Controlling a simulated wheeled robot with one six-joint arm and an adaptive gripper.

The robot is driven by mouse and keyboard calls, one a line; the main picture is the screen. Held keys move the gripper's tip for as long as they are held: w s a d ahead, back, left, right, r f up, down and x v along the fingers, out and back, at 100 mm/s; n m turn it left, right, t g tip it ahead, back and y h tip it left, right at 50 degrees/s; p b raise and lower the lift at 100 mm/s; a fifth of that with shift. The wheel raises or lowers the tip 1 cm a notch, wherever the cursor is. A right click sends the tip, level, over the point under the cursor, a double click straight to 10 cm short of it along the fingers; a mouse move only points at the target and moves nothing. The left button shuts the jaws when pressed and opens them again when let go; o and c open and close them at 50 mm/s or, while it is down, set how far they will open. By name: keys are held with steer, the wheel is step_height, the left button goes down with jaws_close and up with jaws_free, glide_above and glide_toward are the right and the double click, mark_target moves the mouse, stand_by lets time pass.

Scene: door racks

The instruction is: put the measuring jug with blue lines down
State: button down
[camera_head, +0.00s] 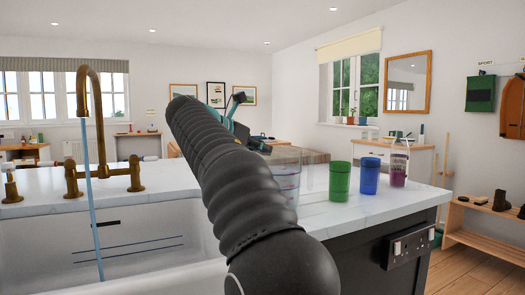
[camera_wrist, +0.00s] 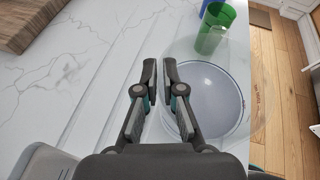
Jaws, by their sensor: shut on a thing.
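The clear measuring jug (camera_head: 289,172) with fine lines on its side is at the sink-side worktop, partly hidden behind my arm in the head view. In the wrist view the jug (camera_wrist: 212,100) shows from above as a see-through round vessel, right of my fingers. My gripper (camera_wrist: 159,72) is shut on the jug's near-left wall, with a finger on each side of it. The jug looks empty. I cannot tell whether its base touches the white worktop (camera_wrist: 85,75).
A green cup (camera_head: 340,181) stands close to the jug, with a blue cup (camera_head: 369,177) and a clear glass with purple contents (camera_head: 398,168) further right. A wooden board (camera_wrist: 28,22) lies on the worktop. The sink with a brass tap (camera_head: 84,110) is left; the worktop edge is right.

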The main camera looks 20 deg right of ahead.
steer(key=shift+f, duration=0.2)
stand_by(0.3)
steer(key=c, duration=1.3)
jaws_free()
steer(key=shift+r, duration=0.1)
steer(key=v, duration=1.2)
